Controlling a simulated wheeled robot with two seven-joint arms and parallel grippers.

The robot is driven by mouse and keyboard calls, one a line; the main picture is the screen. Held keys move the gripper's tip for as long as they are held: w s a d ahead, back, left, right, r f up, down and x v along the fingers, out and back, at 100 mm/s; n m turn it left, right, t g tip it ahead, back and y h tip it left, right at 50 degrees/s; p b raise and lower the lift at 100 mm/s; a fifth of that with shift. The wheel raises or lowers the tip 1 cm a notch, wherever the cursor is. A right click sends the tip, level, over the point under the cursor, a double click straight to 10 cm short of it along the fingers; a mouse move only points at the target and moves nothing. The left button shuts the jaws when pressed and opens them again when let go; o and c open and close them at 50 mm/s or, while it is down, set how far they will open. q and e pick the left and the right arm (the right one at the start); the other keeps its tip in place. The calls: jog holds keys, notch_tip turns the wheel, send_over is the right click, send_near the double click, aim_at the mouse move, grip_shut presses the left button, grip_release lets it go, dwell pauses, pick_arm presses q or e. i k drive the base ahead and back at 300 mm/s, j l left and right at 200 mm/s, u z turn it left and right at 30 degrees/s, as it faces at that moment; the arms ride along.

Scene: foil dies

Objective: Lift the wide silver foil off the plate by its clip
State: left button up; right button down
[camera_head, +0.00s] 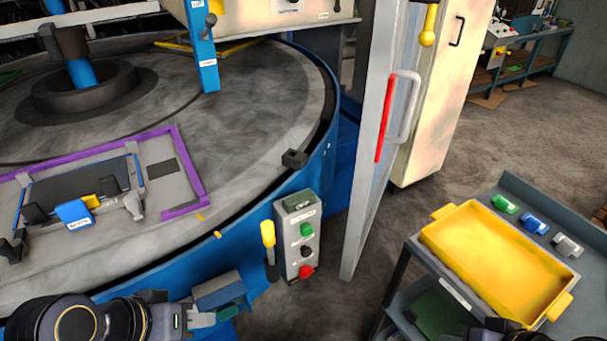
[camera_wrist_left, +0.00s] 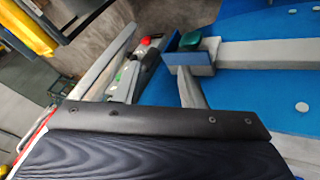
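A purple frame (camera_head: 190,180) surrounds a pale plate on the round grey table. A dark sheet (camera_head: 85,183) with a thin blue edge lies inside it, and a blue labelled block (camera_head: 74,214) with a yellow part sits at its front edge. I cannot tell which of these is the wide silver foil or its clip. My left gripper (camera_head: 205,314) is low at the bottom, right of the frame and apart from it, beside a blue block (camera_head: 221,291). Whether its fingers are apart is unclear.
A control box (camera_head: 298,240) with green, black and red buttons stands at the table's front edge; it also shows in the left wrist view (camera_wrist_left: 128,76). A pale door (camera_head: 372,140) with a red strip stands beyond. A yellow tray (camera_head: 440,238) and small coloured blocks sit on the right cart.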

aim_at(109, 178)
jog(key=u, duration=1.65)
